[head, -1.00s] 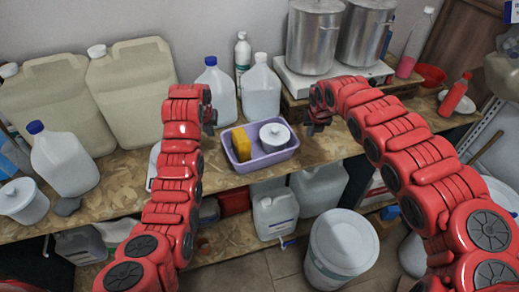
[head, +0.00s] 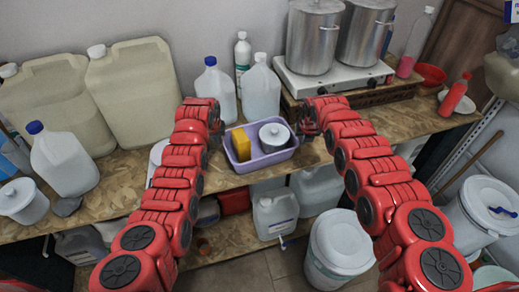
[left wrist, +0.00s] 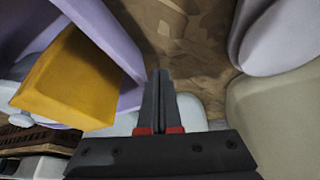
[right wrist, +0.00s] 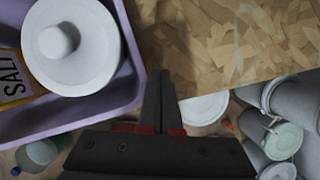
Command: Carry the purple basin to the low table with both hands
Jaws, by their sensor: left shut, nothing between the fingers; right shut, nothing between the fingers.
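The purple basin (head: 262,163) sits on the wooden worktop, with a yellow box (head: 241,146) and a white lidded pot (head: 274,135) in it. My left gripper (head: 218,130) is shut and empty beside the basin's left end. In the left wrist view its fingers (left wrist: 160,80) are close to the purple wall (left wrist: 105,30); contact is unclear. My right gripper (head: 303,129) is shut and empty beside the basin's right end. In the right wrist view its fingers (right wrist: 160,80) are just outside the rim (right wrist: 128,60). I cannot identify a low table.
White jugs (head: 261,95) stand behind the basin, and a stove with steel pots (head: 312,40) is at back right. Large beige canisters (head: 130,92) fill the left. A white bucket (head: 340,245) stands on the floor in front. Bare worktop (head: 400,122) shows at right.

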